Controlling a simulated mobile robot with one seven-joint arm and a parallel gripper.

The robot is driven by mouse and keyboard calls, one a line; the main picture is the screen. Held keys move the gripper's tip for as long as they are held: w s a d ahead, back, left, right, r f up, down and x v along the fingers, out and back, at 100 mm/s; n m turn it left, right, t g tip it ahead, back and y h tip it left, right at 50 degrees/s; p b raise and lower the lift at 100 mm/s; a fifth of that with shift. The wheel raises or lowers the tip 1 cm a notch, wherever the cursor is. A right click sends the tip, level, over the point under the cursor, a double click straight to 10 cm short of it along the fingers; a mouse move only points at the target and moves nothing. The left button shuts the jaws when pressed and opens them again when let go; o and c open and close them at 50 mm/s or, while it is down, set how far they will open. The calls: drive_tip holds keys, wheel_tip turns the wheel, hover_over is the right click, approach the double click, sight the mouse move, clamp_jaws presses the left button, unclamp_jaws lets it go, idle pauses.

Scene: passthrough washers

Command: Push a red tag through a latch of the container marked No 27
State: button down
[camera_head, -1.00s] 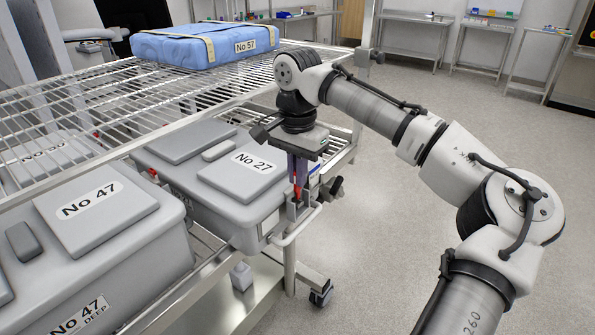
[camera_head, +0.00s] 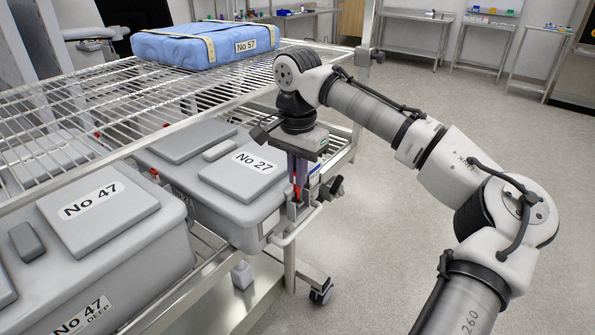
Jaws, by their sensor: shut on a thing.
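The grey container marked No 27 (camera_head: 222,205) sits on the wire rack's lower shelf, its lid label facing up. My gripper (camera_head: 297,190) points down at the container's right end, beside the latch (camera_head: 291,210). It is shut on a red tag (camera_head: 297,193), which shows as a small red strip between and below the fingers. The tag's lower end is at the latch; I cannot tell whether it is in the latch opening. Another small red piece (camera_head: 154,174) shows at the container's left end.
A grey container marked No 47 (camera_head: 150,250) stands at the front left. A blue wrapped pack marked No 57 (camera_head: 190,48) lies on the upper wire shelf (camera_head: 120,95). The shelf's edge runs close behind my gripper. Open floor lies to the right.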

drive_tip(key=shift+f, duration=0.15)
drive_tip(key=shift+f, duration=0.6)
drive_tip(key=shift+s+f, duration=0.15)
drive_tip(key=shift+f, duration=0.05)
drive_tip(key=c, duration=1.5)
unclamp_jaws()
drive_tip(key=shift+d, duration=0.1)
drive_tip(key=shift+b, duration=0.3)
drive_tip(key=shift+c, duration=0.9)
drive_tip(key=shift+o, duration=0.2)
drive_tip(key=shift+a+r, duration=0.1)
drive_tip(key=shift+a, duration=0.1)
